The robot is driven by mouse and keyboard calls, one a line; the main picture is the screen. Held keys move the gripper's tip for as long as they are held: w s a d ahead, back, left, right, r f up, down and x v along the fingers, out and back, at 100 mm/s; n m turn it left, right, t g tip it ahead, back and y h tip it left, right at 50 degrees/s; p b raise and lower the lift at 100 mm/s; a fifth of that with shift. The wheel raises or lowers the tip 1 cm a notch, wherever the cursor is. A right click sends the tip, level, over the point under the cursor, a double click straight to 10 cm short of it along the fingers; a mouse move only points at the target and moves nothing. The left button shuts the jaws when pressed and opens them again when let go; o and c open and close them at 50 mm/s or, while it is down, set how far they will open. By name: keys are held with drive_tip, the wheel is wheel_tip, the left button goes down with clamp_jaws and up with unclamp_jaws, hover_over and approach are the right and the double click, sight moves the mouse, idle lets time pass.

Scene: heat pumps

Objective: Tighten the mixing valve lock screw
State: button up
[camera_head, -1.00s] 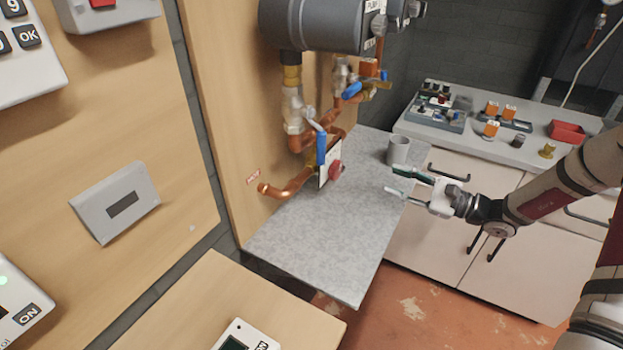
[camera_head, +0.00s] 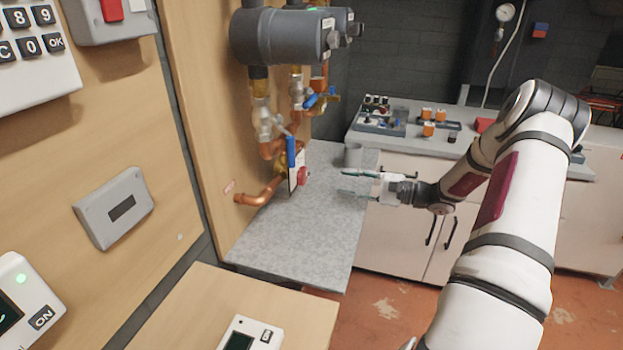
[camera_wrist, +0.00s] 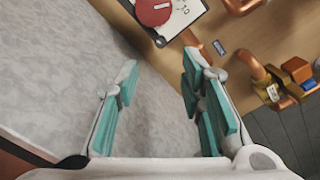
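The mixing valve, with a red round knob (camera_head: 303,174) on a white scale plate (camera_head: 294,166), sits on copper pipework above the grey counter. In the wrist view the red knob (camera_wrist: 153,12) is cut off by the top edge, and the plate (camera_wrist: 185,14) shows beside it. A small dark part shows at the plate's lower corner; I cannot tell whether it is the lock screw. My gripper (camera_head: 348,183) is to the right of the valve, apart from it. The wrist view shows its teal-padded fingers (camera_wrist: 160,68) spread, with nothing between them.
A blue-handled lever (camera_head: 291,150) stands beside the valve, below the dark cylinder (camera_head: 280,38). The wooden panel (camera_head: 200,90) bounds the left. White cabinets (camera_head: 400,240) stand behind.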

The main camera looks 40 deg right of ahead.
drive_tip(key=x, duration=0.9)
drive_tip(key=shift+w, duration=0.15)
clamp_jaws()
